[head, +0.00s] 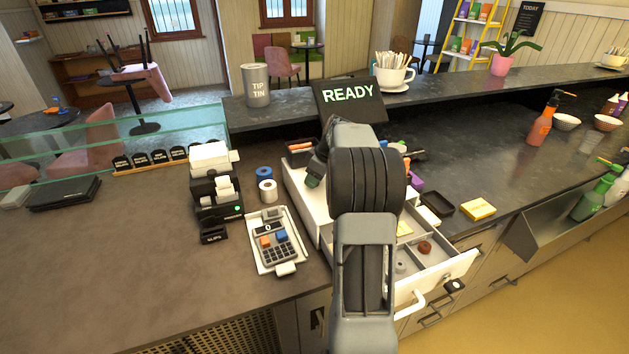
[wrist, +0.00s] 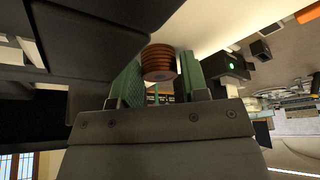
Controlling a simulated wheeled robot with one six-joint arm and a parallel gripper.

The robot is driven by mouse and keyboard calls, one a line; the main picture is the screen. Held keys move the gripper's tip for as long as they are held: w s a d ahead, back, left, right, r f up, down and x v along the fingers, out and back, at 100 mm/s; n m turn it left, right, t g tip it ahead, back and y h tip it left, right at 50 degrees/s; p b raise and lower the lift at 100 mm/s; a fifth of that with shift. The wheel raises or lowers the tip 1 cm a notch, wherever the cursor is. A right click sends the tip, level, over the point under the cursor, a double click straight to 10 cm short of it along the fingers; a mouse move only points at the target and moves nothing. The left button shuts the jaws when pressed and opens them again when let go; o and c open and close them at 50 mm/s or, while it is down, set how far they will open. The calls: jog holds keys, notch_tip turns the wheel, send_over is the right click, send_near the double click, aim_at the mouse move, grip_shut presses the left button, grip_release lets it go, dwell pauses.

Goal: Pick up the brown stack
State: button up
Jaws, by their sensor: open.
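The brown stack (wrist: 160,63), a ribbed round pile, shows in the wrist view between the two green fingers of my gripper (wrist: 163,82). The fingers are open, with one on each side of it; I cannot tell whether either touches it. The stack between the fingers cannot be made out there. A small dark brown round piece (head: 425,247) lies in the open drawer (head: 447,262).
A card printer with a green light (head: 217,205) and a calculator on a tray (head: 276,245) stand left of the drawer. The READY screen (head: 348,95) is behind my arm. A yellow pad (head: 478,208) and black tray (head: 437,204) lie right. The counter's left front is clear.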

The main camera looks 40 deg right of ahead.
jog(key=shift+c, duration=0.2)
jog(key=c, duration=0.6)
jog(key=shift+r, duration=0.1)
jog(key=shift+r, duration=0.4)
notch_tip(320, 180, up, 2)
jog(key=shift+r, duration=0.15)
jog(key=s+a+r+b, duration=0.1)
jog(key=s+a+r, duration=0.1)
jog(key=s+r, duration=0.1)
jog(key=s+a+r+b, duration=0.2)
jog(key=s+r, duration=0.1)
jog(key=s, duration=0.2)
jog(key=s+a+r+b, duration=0.1)
jog(key=s+a+r, duration=0.2)
jog(key=s, duration=0.1)
jog(key=shift+s+r, duration=0.1)
jog(key=shift+r, duration=0.25)
